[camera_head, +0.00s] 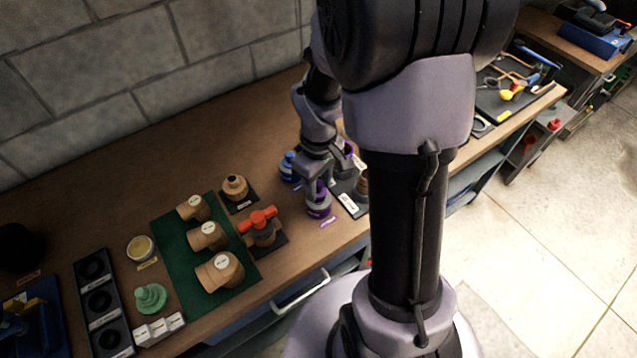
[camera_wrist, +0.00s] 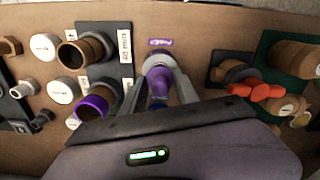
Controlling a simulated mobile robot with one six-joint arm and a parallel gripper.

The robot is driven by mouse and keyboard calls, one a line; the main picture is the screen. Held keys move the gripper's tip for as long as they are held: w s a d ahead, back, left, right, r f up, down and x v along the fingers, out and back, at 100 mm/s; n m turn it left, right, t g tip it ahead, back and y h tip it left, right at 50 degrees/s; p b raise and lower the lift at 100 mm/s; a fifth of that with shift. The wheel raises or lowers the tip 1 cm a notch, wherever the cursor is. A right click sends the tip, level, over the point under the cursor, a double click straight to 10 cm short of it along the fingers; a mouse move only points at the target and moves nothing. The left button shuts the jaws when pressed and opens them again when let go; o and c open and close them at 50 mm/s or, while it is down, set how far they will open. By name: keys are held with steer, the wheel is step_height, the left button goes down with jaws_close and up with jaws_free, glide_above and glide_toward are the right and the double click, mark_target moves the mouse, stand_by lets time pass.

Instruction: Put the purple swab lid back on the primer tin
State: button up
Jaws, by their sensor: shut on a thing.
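The primer tin (camera_head: 318,210) stands near the front edge of the workbench in the head view, with a purple label in front of it. My gripper (camera_head: 318,188) points down right over this tin. In the wrist view my gripper (camera_wrist: 157,72) is shut on the purple swab lid (camera_wrist: 156,70), which shows between the fingers. The purple label (camera_wrist: 159,42) lies just beyond it. The fingers hide most of the lid and the tin, so I cannot tell whether the lid is seated on the tin or held just above it.
A blue tin (camera_head: 288,166) stands close behind my gripper. A black board with fittings, one with a purple rim (camera_wrist: 92,107), is beside it. An orange-handled valve (camera_head: 262,228) and a green mat (camera_head: 172,240) with tan fittings are to the left in the head view.

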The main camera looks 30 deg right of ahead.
steer(key=shift+f, duration=0.2)
steer(key=shift+f+b, duration=0.8)
steer(key=shift+f, duration=0.15)
stand_by(0.4)
steer(key=o, duration=1.5)
step_height(320, 180, up, 8)
steer(key=p, duration=0.7)
